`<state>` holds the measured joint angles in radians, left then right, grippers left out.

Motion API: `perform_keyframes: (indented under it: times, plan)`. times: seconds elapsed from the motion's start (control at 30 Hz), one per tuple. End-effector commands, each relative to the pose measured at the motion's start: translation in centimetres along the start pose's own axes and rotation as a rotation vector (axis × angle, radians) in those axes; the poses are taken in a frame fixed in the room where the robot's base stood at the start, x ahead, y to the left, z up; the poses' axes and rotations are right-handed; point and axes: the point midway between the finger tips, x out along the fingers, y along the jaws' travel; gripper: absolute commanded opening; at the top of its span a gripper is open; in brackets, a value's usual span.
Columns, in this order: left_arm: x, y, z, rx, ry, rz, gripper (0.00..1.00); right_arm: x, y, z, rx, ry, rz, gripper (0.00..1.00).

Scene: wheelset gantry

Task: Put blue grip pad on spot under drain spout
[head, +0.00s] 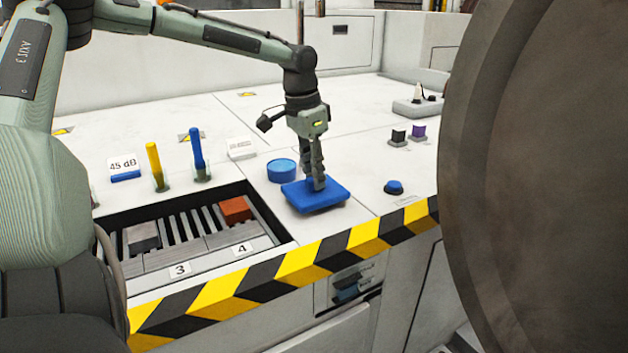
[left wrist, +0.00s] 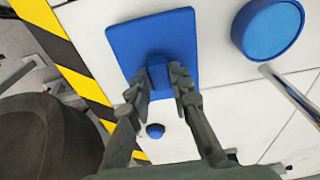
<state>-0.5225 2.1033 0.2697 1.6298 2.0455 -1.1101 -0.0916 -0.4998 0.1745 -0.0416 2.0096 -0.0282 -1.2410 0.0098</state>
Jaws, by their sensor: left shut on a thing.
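The blue grip pad (head: 330,200) is a flat blue square plate with a small block-shaped handle. It is close over the white worktop, right of the slotted tray and near the striped front edge; I cannot tell whether it touches the top. My left gripper (head: 318,182) points down and is shut on the handle. In the left wrist view the fingers (left wrist: 161,82) flank the handle, with the plate (left wrist: 125,40) behind. A thin metal rod (left wrist: 290,95), perhaps the spout, ends near a round blue disc (left wrist: 268,28). The spot is not clearly identifiable. My right gripper is out of view.
The round blue disc (head: 282,170) is just behind the pad. The slotted tray (head: 262,246) is at left, with yellow (head: 155,165) and blue (head: 197,152) pegs behind it. A blue button (head: 394,188) is at right. A large dark wheel (head: 550,170) blocks the far right.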

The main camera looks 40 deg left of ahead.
Motion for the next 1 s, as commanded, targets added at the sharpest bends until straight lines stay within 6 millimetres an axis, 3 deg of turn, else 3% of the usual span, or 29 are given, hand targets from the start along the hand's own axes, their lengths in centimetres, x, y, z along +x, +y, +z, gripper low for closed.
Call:
perform_keyframes:
  times: [0.1,0.47,0.5,0.67,1.0]
  plan:
    - [1.3,0.0,0.2,0.001,-0.001,-0.001,0.0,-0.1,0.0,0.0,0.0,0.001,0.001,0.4]
    - [1.7,0.0,0.2,0.001,0.001,-0.001,0.0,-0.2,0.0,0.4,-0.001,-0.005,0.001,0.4]
    - [1.8,0.0,0.3,0.0,0.0,-0.001,0.21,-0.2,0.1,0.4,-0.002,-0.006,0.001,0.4]
    - [1.7,0.0,0.3,0.001,0.001,-0.001,0.41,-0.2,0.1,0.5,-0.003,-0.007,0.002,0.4]
    - [1.4,-0.1,0.2,0.001,0.001,-0.002,0.41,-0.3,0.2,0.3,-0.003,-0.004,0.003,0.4]
